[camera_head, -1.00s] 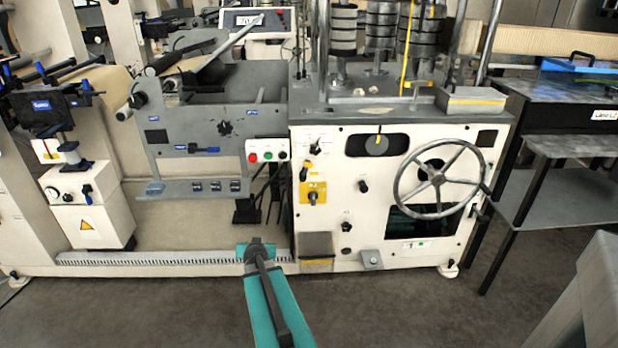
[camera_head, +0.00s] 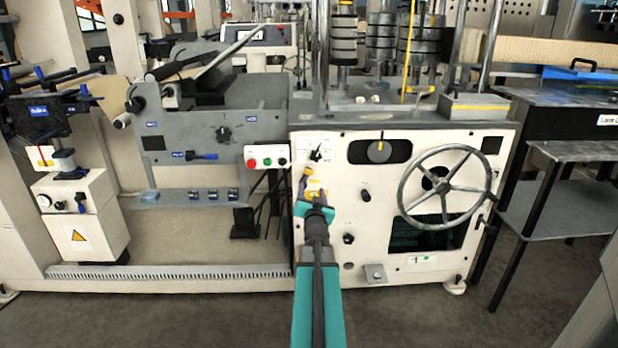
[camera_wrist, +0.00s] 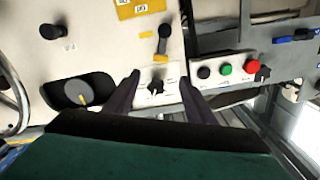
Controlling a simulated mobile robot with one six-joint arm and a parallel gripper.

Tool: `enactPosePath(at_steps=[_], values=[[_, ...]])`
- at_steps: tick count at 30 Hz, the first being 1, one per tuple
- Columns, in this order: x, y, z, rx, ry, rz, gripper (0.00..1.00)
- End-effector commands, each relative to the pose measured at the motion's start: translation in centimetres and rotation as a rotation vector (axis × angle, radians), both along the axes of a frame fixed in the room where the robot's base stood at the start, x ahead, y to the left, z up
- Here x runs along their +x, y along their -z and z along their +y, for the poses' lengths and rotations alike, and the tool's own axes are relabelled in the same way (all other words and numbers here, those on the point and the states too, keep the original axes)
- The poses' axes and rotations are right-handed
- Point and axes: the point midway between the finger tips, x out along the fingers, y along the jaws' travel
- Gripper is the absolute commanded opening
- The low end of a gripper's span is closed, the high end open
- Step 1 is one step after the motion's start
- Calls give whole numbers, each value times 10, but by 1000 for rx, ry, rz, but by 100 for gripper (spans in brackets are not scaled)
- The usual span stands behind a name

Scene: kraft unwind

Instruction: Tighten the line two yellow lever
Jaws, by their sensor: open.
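A small lever (camera_wrist: 163,46) with a dark handle and a yellow end is on the cream machine front, beside a yellow plate (camera_wrist: 138,8). I cannot tell whether it is line two's lever. My gripper (camera_wrist: 159,77) is open and empty. In the upside-down wrist view, the lever lies just beyond and between the fingertips, with no visible contact. A black selector knob (camera_wrist: 155,87) shows between the fingers. In the head view, my gripper (camera_head: 309,190) is in front of the panel and partly hides the yellow plate and lever.
Black, green and red buttons (camera_wrist: 225,69) are close beside the fingers. A large handwheel (camera_head: 444,187) is to the right in the head view. A grey unwind frame (camera_head: 215,130) stands left; open floor lies in front.

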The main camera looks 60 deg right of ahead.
Motion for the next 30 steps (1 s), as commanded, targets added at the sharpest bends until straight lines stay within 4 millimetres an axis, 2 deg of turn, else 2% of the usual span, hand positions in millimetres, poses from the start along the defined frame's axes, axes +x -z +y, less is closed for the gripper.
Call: enactPosePath(at_steps=[11, 30], values=[[3, 1, -5, 2, 0, 1, 50], [31, 1, -45, 1, 2, 1, 50]])
